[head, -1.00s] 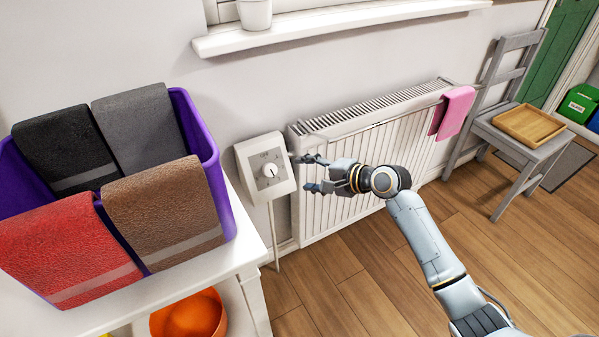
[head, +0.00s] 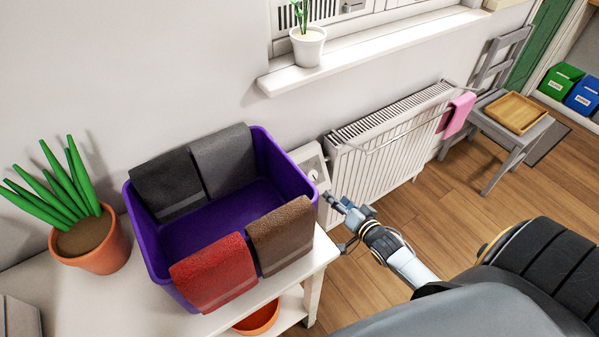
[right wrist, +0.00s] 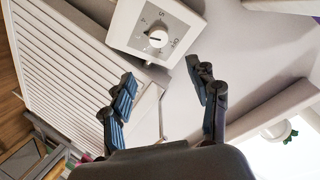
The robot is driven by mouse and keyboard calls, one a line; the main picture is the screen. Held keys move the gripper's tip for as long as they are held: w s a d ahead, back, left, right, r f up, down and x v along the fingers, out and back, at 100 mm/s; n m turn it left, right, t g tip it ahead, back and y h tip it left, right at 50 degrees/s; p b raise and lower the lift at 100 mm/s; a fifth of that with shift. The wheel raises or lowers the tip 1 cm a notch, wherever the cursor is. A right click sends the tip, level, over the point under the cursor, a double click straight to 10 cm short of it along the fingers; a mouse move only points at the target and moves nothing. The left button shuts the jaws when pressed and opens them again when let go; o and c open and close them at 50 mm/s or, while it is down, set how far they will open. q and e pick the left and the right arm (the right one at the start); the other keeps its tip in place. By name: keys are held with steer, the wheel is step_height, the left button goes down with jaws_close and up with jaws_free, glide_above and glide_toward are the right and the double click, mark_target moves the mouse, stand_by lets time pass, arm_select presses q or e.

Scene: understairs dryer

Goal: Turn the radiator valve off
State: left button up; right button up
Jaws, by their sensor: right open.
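My right gripper (head: 336,220) is open and empty, close to the box. In the wrist view its two fingertips (right wrist: 160,72) are spread below the knob, apart from it. My left gripper is not in view.
The white radiator (head: 385,150) stands right of the valve, with a pink cloth (head: 459,113) at its far end. The purple bin (head: 205,222), hung with towels, and a potted plant (head: 92,245) stand on a white table. A windowsill (head: 380,45) juts out above.

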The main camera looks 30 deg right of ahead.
mark_target(314, 175)
steer(key=b+x, duration=0.2)
steer(key=x, duration=1.1)
steer(key=shift+w+d+f, duration=0.1)
steer(key=shift+w+f, duration=0.15)
steer(key=shift+w, duration=0.05)
steer(key=c, duration=1.2)
steer(key=shift+o, duration=0.2)
